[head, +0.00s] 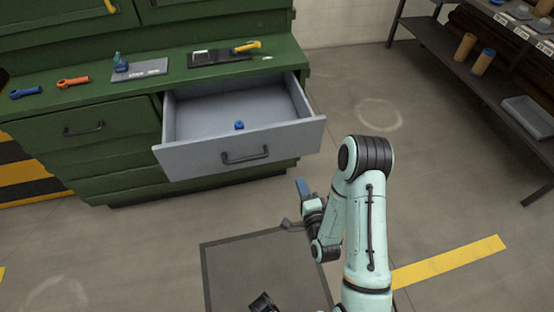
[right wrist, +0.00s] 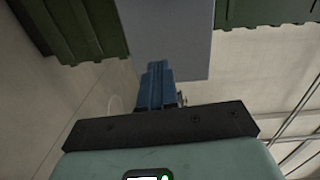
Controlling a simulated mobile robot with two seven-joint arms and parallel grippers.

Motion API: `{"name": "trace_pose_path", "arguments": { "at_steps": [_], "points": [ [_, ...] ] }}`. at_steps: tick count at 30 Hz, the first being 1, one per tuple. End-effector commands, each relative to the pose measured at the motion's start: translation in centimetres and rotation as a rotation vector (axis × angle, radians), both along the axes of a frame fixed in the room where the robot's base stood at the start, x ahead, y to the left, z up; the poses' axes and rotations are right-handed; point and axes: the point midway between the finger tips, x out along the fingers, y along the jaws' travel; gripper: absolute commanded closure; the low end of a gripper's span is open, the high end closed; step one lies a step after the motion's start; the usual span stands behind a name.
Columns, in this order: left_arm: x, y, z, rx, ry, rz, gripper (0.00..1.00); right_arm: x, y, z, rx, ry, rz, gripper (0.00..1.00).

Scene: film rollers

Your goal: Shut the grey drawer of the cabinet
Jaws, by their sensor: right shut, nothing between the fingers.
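The grey drawer (head: 205,157) of the green cabinet (head: 125,165) stands pulled far out, with its dark handle (head: 245,156) on the front. A small blue item (head: 239,125) lies inside it. My right gripper (head: 302,187) is in front of the drawer, below and right of its handle, with its blue fingers shut and empty. In the right wrist view the shut fingers (right wrist: 155,85) point toward the grey drawer front (right wrist: 185,40); I cannot tell whether they touch it. A dark part at the bottom edge of the head view may be my left gripper (head: 262,302); its jaws cannot be made out.
The cabinet top holds an orange tool (head: 73,82), a blue tool (head: 26,91), a grey mat (head: 140,70) and a dark tray (head: 219,58) with a yellow-handled tool. A shelf rack (head: 450,62) stands at the right.

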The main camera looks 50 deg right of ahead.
Motion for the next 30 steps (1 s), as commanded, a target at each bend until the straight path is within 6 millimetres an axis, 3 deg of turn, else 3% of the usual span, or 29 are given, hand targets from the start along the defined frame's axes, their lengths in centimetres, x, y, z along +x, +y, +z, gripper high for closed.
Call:
{"name": "trace_pose_path", "arguments": {
  "at_steps": [5,11,13,24,30],
  "points": [
    [0.3,0.1,-0.6,0.003,-0.010,0.002,0.57,-0.1,-0.7,0.8,0.002,-0.062,-0.017,1.00],
    [2.2,1.0,-2.5,0.027,-0.059,0.024,0.57,1.5,-1.6,0.7,-0.001,-0.065,-0.015,1.00],
    [3.1,1.4,-2.8,0.039,-0.083,0.033,0.57,2.5,-2.3,0.8,-0.001,-0.064,-0.016,1.00],
    [3.1,1.4,-2.8,0.039,-0.085,0.034,0.57,9.2,-6.3,0.9,0.002,-0.061,-0.015,1.00],
    [3.5,1.6,-3.1,0.043,-0.093,0.038,0.57,11.1,-7.5,0.8,0.003,-0.059,-0.016,1.00]
  ]
}}
